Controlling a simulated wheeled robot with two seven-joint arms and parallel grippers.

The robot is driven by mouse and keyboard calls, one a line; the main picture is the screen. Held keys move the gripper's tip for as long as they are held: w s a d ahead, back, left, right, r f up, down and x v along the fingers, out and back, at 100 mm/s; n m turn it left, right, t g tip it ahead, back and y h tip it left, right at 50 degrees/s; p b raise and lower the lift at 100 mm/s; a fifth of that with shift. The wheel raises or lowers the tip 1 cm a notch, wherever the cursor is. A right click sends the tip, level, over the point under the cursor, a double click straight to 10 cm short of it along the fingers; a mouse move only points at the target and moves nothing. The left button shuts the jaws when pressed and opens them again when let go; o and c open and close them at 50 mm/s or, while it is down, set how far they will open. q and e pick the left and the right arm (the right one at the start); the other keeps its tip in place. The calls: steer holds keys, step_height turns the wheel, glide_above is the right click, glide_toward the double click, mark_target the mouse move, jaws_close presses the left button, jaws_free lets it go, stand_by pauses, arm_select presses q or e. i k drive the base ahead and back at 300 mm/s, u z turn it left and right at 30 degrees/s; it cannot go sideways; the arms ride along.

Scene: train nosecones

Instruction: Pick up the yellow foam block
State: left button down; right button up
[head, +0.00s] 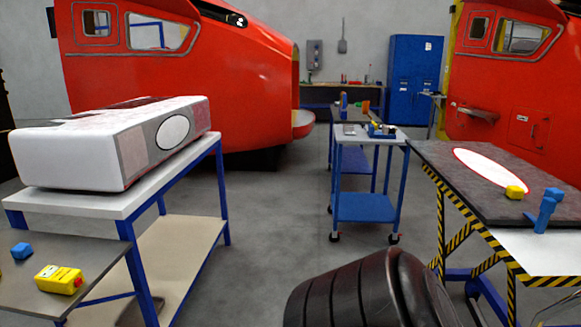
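A small yellow block (515,192), which looks like the foam block, lies on the dark top of the table (440,161) at the right. It sits at the lower right edge of a white oval with a red rim (485,168). A blue tool-like object (545,208) stands just to the right of the block. Neither of my grippers can be made out in the head view.
A yellow device with a red part (58,279) and a blue block (21,251) lie on the dark table at lower left. A white casing (75,160) rests on a blue-framed bench. A blue cart (365,207) stands mid-floor. A black ribbed shape (345,297) fills the bottom centre.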

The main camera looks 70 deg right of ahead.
mark_target(513, 191)
steer(key=z, duration=3.15)
steer(key=i, duration=0.85)
steer(key=z, duration=0.05)
